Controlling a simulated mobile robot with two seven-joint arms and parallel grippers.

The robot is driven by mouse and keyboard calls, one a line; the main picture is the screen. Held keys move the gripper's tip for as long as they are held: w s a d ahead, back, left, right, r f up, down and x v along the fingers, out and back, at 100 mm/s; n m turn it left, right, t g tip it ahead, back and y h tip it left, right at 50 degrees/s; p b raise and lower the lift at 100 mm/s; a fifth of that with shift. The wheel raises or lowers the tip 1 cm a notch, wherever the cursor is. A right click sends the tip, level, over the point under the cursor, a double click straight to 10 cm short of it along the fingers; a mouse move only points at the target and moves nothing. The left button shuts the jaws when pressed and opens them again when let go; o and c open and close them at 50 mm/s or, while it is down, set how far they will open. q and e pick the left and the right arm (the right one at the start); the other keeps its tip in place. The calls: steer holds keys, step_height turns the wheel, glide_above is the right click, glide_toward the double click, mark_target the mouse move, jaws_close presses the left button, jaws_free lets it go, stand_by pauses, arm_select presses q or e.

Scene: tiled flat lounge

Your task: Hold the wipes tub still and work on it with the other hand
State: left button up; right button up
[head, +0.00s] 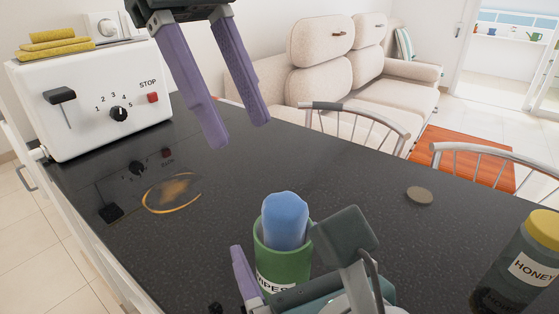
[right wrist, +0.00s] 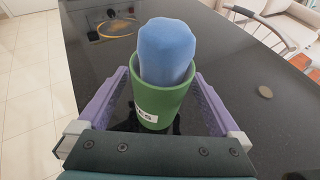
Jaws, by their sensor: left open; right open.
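The green wipes tub (head: 283,265) stands upright on the dark counter, with its label partly hidden by my right arm. A rounded blue thing (head: 286,220) sticks up out of its open top. In the right wrist view, the tub (right wrist: 160,103) and the blue thing (right wrist: 166,52) are between the fingers of my right gripper (right wrist: 161,76). The right gripper is open, one purple finger on each side of the tub; the left-hand finger shows a gap. My left gripper (head: 238,134) is open and empty, above the counter, higher than the tub and to its left.
A white toaster (head: 100,100) with folded yellow cloths (head: 50,42) on it stands at the left. A honey jar (head: 520,262) is at the right edge. A round disc (head: 419,195) and a yellow-brown ring mark (head: 171,193) are on the counter (head: 335,170). Chairs stand beyond it.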

mark_target(275, 240)
steer(key=shift+x, duration=1.65)
steer(key=shift+c, duration=0.4)
steer(key=c, duration=1.3)
steer(key=shift+f, duration=0.2)
